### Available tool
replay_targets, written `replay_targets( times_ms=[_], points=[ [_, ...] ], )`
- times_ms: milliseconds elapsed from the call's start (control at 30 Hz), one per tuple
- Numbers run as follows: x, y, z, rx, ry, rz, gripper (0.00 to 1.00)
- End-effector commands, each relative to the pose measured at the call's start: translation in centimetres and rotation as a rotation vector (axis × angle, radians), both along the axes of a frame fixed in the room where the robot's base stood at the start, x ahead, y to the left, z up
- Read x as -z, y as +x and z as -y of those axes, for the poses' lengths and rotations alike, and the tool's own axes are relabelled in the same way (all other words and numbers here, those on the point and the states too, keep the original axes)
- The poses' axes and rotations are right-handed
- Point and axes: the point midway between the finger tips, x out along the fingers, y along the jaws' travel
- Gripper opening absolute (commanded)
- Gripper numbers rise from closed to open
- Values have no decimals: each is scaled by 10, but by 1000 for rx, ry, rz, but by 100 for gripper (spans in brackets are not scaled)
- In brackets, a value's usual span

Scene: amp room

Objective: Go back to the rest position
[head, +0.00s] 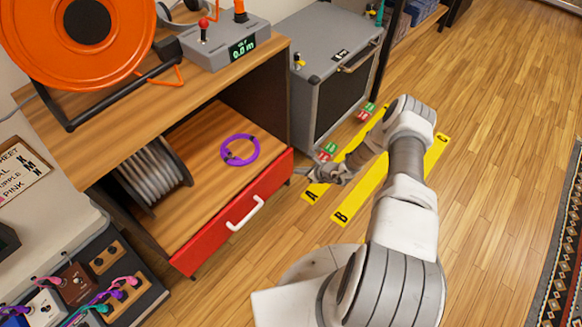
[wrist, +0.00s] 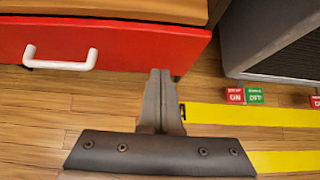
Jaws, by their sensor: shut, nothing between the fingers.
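My gripper (head: 301,171) is in the head view, at the end of my arm, near the right end of the red drawer front (head: 237,212). In the wrist view my gripper (wrist: 161,72) points toward the lower right part of the red drawer front (wrist: 110,42). Its two fingers are together with nothing between them. The drawer's white handle (head: 245,213) is left of my gripper and apart from it. The handle also shows in the wrist view (wrist: 60,63).
A purple ring (head: 240,151) lies on the wooden shelf behind the drawer front. A grey amp cabinet (head: 338,70) stands to the right. Yellow floor strips (head: 342,214) lie beneath my arm. The wooden floor (head: 500,120) at the right is clear, with a patterned rug (head: 565,240) at the edge.

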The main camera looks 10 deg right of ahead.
Motion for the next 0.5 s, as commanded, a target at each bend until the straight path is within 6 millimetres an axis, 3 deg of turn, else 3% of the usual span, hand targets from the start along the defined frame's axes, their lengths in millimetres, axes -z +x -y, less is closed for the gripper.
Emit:
replay_targets(
  times_ms=[33, 200, 500],
  points=[
    [-12, -7, 5, 1, 1, -2, 0],
    [-26, -22, 16, 1, 0, -1, 0],
    [-30, -28, 21, 1, 0, -1, 0]
  ],
)
